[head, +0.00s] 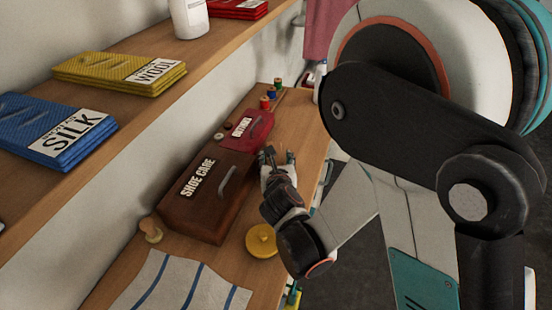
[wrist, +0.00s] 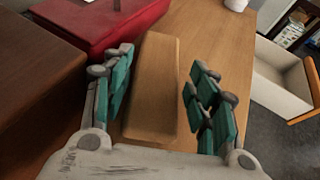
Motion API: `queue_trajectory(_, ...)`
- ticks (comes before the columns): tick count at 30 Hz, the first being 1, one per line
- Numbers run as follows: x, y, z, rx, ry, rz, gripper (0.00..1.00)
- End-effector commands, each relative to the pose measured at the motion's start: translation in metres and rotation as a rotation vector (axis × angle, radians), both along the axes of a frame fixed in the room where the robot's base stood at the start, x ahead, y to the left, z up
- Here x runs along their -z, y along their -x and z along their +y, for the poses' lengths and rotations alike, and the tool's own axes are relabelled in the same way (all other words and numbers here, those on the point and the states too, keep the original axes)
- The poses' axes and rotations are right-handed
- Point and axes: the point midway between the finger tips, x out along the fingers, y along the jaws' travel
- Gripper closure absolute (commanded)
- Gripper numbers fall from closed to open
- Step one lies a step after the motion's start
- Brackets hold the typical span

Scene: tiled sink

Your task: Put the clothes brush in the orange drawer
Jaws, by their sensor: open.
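The clothes brush (wrist: 152,85) shows as a long, light wooden block lying on the wooden counter in the wrist view. My gripper (wrist: 163,62) is open, with one teal-padded finger on each side of the brush. A gap shows between the brush and the right finger; the left finger is close to the brush's edge, and I cannot tell if it touches. In the head view my gripper (head: 278,156) is low over the counter beside the boxes, and the brush is mostly hidden there. The orange drawer (wrist: 279,84) stands open at the right of the wrist view, below the counter, with a pale, empty-looking inside.
A brown shoe care box (head: 207,195) and a red box (head: 247,130) stand left of my gripper. A yellow round lid (head: 261,241) and a striped cloth (head: 180,286) lie nearer. A shelf (head: 150,110) with labelled cloth stacks overhangs at left. Thread spools stand at the back.

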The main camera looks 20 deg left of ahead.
Motion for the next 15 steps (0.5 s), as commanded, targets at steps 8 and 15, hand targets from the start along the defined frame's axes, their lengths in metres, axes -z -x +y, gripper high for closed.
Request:
queue_trajectory(8, 0.016, -0.034, 0.013, 0.002, 0.0, 0.0, 0.47)
queue_trajectory(15, 0.016, -0.039, 0.015, 0.0, -0.001, 0.0, 0.47)
